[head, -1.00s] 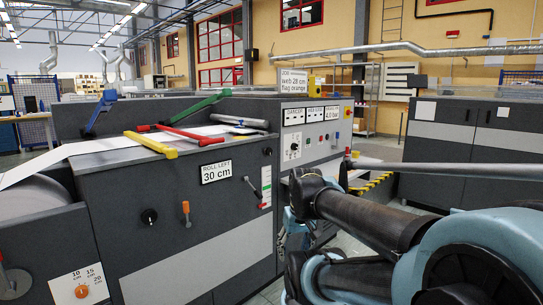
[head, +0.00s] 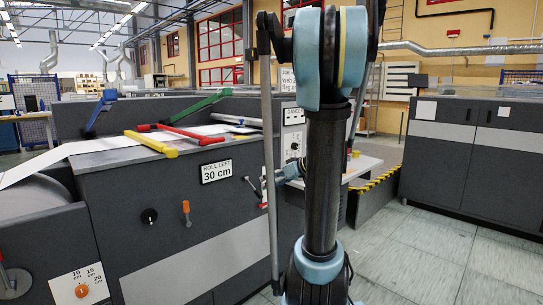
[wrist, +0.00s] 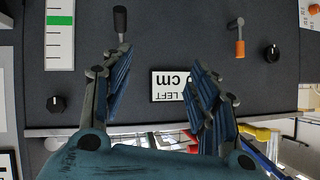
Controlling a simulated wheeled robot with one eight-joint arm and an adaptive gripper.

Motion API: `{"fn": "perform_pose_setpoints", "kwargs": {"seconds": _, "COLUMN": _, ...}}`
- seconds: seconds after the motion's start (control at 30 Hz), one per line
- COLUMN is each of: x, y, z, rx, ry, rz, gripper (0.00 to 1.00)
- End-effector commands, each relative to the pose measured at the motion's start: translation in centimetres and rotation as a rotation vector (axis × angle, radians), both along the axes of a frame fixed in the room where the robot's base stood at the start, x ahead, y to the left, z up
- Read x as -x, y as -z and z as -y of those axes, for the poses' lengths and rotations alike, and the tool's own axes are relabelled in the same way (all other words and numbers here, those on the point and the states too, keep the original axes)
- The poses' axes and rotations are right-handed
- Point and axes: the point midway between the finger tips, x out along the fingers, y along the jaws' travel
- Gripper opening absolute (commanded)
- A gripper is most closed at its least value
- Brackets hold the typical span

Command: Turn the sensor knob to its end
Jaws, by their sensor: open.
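No knob in view is legibly marked as a sensor knob. An orange knob (head: 81,291) sits on a white 10/15/20 cm plate at lower left; part of it shows at the wrist view's top right corner (wrist: 315,9). A black knob (head: 149,216) is on the grey front panel, at right in the wrist view (wrist: 272,53). Another black knob (wrist: 55,103) is at left in the wrist view. My gripper (wrist: 160,62) is open and empty, facing the panel near the "ROLL LEFT 30 cm" sign (head: 216,171). It touches no knob.
An orange-handled lever (head: 186,212) stands beside the black knob. A black-handled lever (wrist: 120,22) is by a green-marked scale (wrist: 60,30). Yellow, red, green and blue bars lie on the machine top. Tiled floor (head: 430,250) is clear at right.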

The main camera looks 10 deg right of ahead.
Motion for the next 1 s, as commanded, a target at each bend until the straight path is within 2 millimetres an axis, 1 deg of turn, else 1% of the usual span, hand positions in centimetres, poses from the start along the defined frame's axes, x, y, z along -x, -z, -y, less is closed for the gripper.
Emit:
{"fn": "perform_pose_setpoints", "kwargs": {"seconds": 0.03, "x": -1.6, "y": -0.5, "z": 0.9, "rx": -0.013, "ry": 0.0, "rz": 0.049, "gripper": 0.55}}
{"fn": "perform_pose_setpoints", "kwargs": {"seconds": 0.1, "x": -3.5, "y": -1.2, "z": 2.1, "rx": -0.029, "ry": -0.003, "rz": 0.125, "gripper": 0.55}}
{"fn": "perform_pose_setpoints", "kwargs": {"seconds": 0.17, "x": -5.1, "y": -1.8, "z": 3.3, "rx": -0.039, "ry": -0.001, "rz": 0.193, "gripper": 0.55}}
{"fn": "perform_pose_setpoints", "kwargs": {"seconds": 0.3, "x": -8.5, "y": -3.0, "z": 6.4, "rx": -0.055, "ry": 0.014, "rz": 0.353, "gripper": 0.55}}
{"fn": "perform_pose_setpoints", "kwargs": {"seconds": 0.4, "x": -10.5, "y": -3.6, "z": 8.8, "rx": -0.058, "ry": 0.033, "rz": 0.46, "gripper": 0.55}}
{"fn": "perform_pose_setpoints", "kwargs": {"seconds": 0.5, "x": -11.9, "y": -4.1, "z": 11.0, "rx": -0.055, "ry": 0.053, "rz": 0.55, "gripper": 0.55}}
{"fn": "perform_pose_setpoints", "kwargs": {"seconds": 0.6, "x": -12.9, "y": -4.3, "z": 12.7, "rx": -0.05, "ry": 0.074, "rz": 0.617, "gripper": 0.55}}
{"fn": "perform_pose_setpoints", "kwargs": {"seconds": 0.7, "x": -13.4, "y": -4.5, "z": 13.7, "rx": -0.047, "ry": 0.085, "rz": 0.657, "gripper": 0.55}}
{"fn": "perform_pose_setpoints", "kwargs": {"seconds": 0.8, "x": -13.8, "y": -4.6, "z": 14.1, "rx": -0.043, "ry": 0.09, "rz": 0.677, "gripper": 0.55}}
{"fn": "perform_pose_setpoints", "kwargs": {"seconds": 0.87, "x": -14.0, "y": -4.6, "z": 14.0, "rx": -0.044, "ry": 0.09, "rz": 0.68, "gripper": 0.55}}
{"fn": "perform_pose_setpoints", "kwargs": {"seconds": 1.0, "x": -15.2, "y": -4.6, "z": 13.1, "rx": -0.044, "ry": 0.089, "rz": 0.68, "gripper": 0.55}}
